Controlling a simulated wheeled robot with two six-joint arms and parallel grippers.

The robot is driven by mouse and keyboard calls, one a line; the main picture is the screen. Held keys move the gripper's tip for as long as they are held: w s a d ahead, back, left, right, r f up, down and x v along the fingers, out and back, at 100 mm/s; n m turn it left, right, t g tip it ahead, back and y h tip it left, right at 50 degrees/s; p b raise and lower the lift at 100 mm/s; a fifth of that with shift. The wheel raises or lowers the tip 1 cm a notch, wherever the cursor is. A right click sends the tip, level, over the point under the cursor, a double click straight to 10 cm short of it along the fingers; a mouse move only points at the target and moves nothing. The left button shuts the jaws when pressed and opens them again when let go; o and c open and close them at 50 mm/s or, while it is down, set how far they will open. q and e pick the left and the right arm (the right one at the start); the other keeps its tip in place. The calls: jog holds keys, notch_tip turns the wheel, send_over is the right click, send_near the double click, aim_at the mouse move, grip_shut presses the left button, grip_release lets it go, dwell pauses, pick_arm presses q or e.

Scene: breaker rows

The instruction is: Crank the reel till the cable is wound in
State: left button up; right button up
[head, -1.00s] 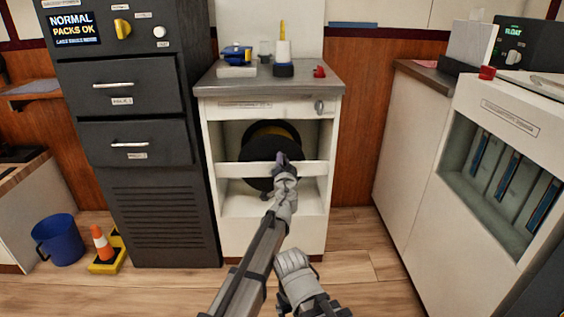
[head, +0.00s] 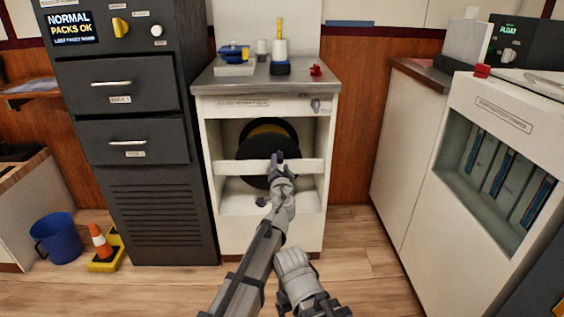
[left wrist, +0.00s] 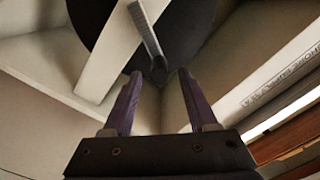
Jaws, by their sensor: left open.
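The reel (head: 262,149) is a dark disc with a yellow band behind it, inside the white cabinet's open bay (head: 228,193). A pale crossbar (head: 229,168) runs in front of it. In the left wrist view the reel's dark face (left wrist: 191,22) shows with a grey crank arm (left wrist: 146,30) ending in a dark knob (left wrist: 158,70). My left gripper (head: 276,157) is at the bay's front by the crossbar. In the left wrist view its purple fingers (left wrist: 158,84) are open, with the knob just beyond and between their tips. Contact cannot be told. No loose cable is distinguishable.
A dark drawer tower (head: 130,190) is at left, a white counter (head: 410,170) at right. A blue bucket (head: 57,240) and small cone (head: 101,241) are on the floor.

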pick_arm(q)
jog(key=s, duration=0.3)
jog(key=shift+s, duration=0.35)
pick_arm(e)
jog(key=shift+s+d, duration=0.4)
